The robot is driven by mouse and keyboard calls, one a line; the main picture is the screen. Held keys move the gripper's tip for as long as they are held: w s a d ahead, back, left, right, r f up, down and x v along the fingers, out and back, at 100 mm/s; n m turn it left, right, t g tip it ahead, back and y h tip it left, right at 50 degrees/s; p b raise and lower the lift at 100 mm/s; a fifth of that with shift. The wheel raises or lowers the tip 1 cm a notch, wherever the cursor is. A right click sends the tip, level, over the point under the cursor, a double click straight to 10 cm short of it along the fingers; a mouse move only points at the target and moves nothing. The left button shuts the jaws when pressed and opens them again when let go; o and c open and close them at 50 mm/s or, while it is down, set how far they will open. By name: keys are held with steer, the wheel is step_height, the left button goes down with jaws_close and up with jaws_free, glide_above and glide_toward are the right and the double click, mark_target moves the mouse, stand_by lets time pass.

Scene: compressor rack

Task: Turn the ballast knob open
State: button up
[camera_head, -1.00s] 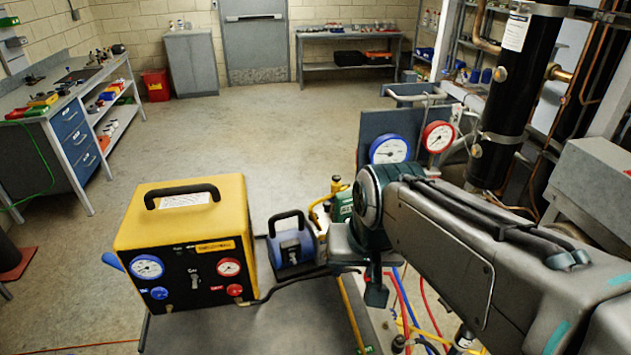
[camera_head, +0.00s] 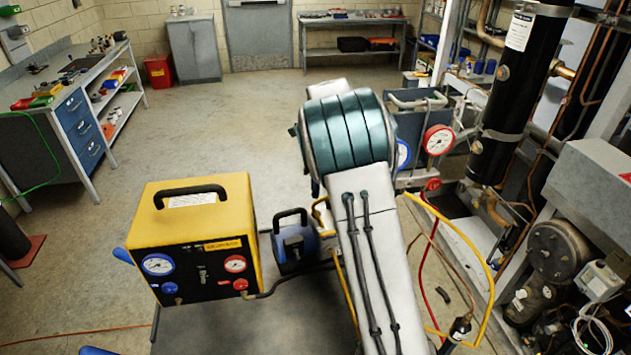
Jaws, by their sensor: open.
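I cannot make out a ballast knob for certain. A small blue pump-like unit (camera_head: 293,247) with a black carry handle stands on the grey cart top (camera_head: 215,325), just right of a yellow machine (camera_head: 205,210). The yellow machine's black front has two gauges, a blue knob (camera_head: 169,288) and a red knob (camera_head: 240,284). My arm rises from the bottom edge to a teal joint and hides whatever lies behind it, right of the blue unit. My gripper is not in view.
A blue and a red gauge (camera_head: 438,139) hang at a rack right of my arm. Yellow and red hoses loop down there. A black cylinder (camera_head: 515,90) and compressor parts (camera_head: 555,250) fill the right side. The floor (camera_head: 220,125) behind the cart is clear.

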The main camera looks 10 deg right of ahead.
mark_target(314, 212)
steer(key=w+f+m, duration=0.1)
steer(key=f, duration=0.3)
steer(key=w+f+m, duration=0.1)
steer(key=f, duration=0.3)
steer(key=w+f+m, duration=0.1)
steer(key=f, duration=0.3)
steer(key=shift+a, duration=0.3)
steer(key=shift+f+b, duration=0.25)
steer(key=shift+b, duration=0.1)
steer(key=shift+w+a+m, duration=0.1)
steer(key=shift+a+m, duration=0.05)
steer(key=shift+m, duration=0.35)
steer(key=shift+w+a+r+p, duration=0.1)
steer(key=shift+w+r+p, duration=0.05)
steer(key=shift+p, duration=0.15)
